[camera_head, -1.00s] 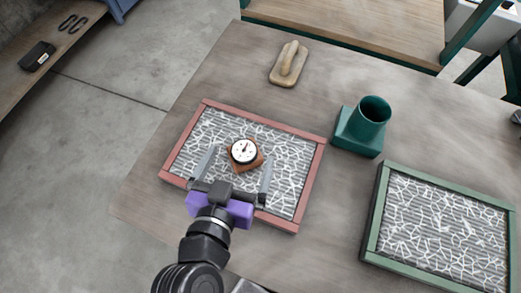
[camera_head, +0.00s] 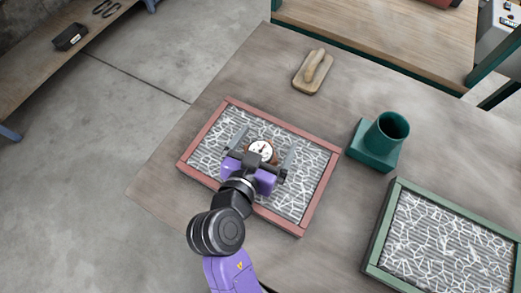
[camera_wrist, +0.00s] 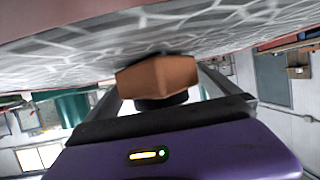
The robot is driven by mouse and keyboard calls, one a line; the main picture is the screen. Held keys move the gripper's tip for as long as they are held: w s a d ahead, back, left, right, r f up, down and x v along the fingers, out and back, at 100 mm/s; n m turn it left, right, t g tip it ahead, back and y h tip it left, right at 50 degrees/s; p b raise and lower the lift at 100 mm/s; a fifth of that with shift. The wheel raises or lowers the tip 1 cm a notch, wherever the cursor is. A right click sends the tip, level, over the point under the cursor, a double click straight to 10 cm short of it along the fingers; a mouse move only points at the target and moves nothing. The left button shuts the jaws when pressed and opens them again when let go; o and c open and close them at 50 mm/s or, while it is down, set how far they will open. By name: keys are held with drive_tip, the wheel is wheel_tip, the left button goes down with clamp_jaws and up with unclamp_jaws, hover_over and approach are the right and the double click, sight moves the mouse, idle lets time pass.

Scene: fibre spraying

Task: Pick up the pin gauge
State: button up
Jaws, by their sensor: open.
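The pin gauge (camera_head: 261,149) has a round white dial with a dark rim and an orange-brown base. It sits on the white-fibred panel in the red frame (camera_head: 320,193). In the wrist view its brown block (camera_wrist: 158,77) shows between my fingers, with a dark round part beside it. My gripper (camera_head: 264,143) is open, with one finger on each side of the gauge. I cannot tell whether either finger touches it. My purple gripper body hides part of the panel's near side.
A green-framed fibre panel (camera_head: 398,182) lies to the right. A teal holder with a round cup (camera_head: 374,152) stands between the panels at the back. A wooden float (camera_head: 313,73) lies farther back. Bare table surrounds the red frame.

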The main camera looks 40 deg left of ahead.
drive_tip(key=c, duration=1.7)
drive_tip(key=shift+r, duration=0.1)
